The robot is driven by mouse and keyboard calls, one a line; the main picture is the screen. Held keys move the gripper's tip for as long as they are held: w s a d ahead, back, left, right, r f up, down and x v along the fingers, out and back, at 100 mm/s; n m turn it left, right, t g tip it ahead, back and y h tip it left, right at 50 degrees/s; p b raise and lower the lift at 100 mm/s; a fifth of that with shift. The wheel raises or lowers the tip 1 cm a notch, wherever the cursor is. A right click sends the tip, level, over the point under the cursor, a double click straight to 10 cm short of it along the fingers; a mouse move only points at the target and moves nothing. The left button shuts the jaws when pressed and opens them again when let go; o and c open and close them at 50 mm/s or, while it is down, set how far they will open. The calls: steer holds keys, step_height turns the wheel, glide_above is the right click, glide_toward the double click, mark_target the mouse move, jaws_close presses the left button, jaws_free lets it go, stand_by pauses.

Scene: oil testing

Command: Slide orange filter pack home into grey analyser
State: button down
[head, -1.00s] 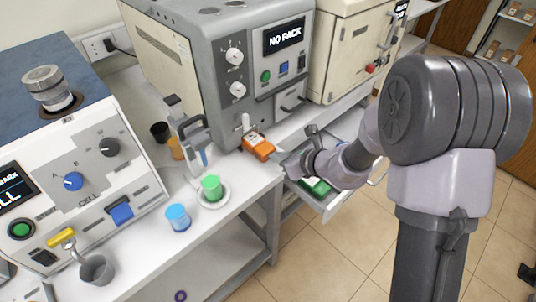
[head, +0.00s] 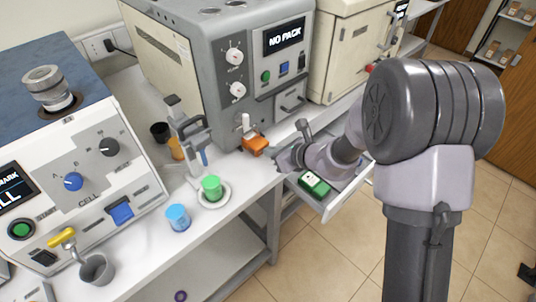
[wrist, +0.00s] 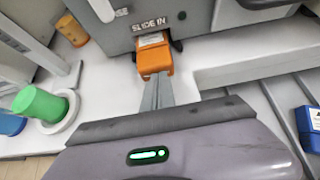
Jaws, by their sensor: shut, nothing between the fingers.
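The orange filter pack (head: 254,145) lies at the foot of the grey analyser (head: 205,75), whose screen reads NO PACK. In the wrist view the orange pack (wrist: 154,60) has its far end at the opening under the SLIDE IN label, and its near part sticks out. My gripper (wrist: 157,84) is shut and empty, its fingertips at the pack's near end. They look to be touching it or very close. In the head view my gripper (head: 274,157) is just right of the pack, its tips partly hidden.
An open drawer below the bench holds a green pack (head: 314,184). A blue block (wrist: 308,128) shows at the wrist view's right edge. A green cup (head: 211,188) on a white dish and a blue cup (head: 178,217) stand to the left. A beige cabinet (head: 350,45) stands behind right.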

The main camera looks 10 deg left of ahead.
steer(key=shift+w+a, duration=0.25)
steer(key=shift+a, duration=0.05)
steer(key=shift+w+a, duration=0.15)
steer(key=shift+a, duration=0.05)
steer(key=shift+w+a, duration=0.25)
steer(key=shift+a, duration=0.05)
steer(key=v, duration=0.3)
steer(key=p+v, duration=0.1)
steer(key=v, duration=0.2)
steer(key=f+v, duration=0.1)
steer(key=v, duration=0.1)
steer(key=shift+s+d+r+p, duration=0.25)
steer(key=shift+s+d+p, duration=0.2)
steer(key=shift+d, duration=0.1)
